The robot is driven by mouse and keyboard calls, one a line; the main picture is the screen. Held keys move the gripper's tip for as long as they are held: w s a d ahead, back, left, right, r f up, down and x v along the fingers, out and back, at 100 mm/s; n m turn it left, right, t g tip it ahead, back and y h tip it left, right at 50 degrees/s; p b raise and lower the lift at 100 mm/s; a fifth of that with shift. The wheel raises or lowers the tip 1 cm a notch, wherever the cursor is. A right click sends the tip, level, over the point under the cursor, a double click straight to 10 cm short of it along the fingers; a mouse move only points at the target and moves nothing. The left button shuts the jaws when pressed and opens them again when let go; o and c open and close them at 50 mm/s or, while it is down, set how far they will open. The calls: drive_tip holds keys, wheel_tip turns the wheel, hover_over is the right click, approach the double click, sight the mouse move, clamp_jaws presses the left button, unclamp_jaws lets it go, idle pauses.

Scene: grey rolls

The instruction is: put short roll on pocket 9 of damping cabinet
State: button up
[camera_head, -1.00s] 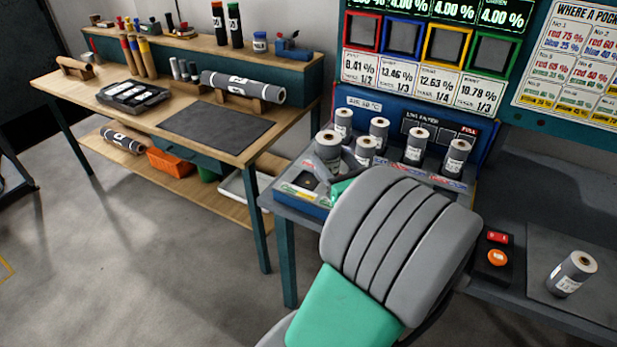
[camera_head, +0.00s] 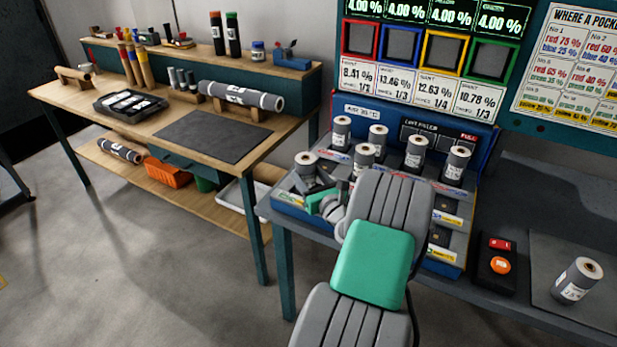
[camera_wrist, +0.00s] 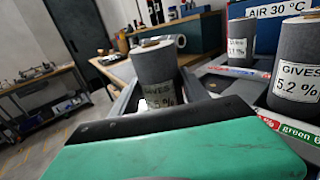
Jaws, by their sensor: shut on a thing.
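My gripper (camera_wrist: 158,98) is shut on a short grey roll (camera_wrist: 154,66) with a white label. In the head view this held roll (camera_head: 306,167) is upright at the front left of the blue damping cabinet (camera_head: 290,205). I cannot tell whether its base touches the cabinet, and its lower part is partly hidden by the fingers. Other upright short rolls stand in the cabinet, among them a back left roll (camera_head: 341,131), a middle roll (camera_head: 415,150) and a right roll (camera_head: 456,164). My arm hides the front middle pockets; front right pockets (camera_head: 445,221) look empty.
A loose roll (camera_head: 577,280) stands on a grey mat at the right. A black box (camera_head: 496,264) with red and orange buttons is beside the cabinet. A workbench (camera_head: 150,140) with a long roll (camera_head: 241,95) is to the left. A pocket chart (camera_head: 572,85) hangs behind.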

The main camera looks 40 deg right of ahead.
drive_tip(key=shift+f, duration=0.15)
drive_tip(key=o, duration=1.6)
drive_tip(key=shift+c, duration=0.2)
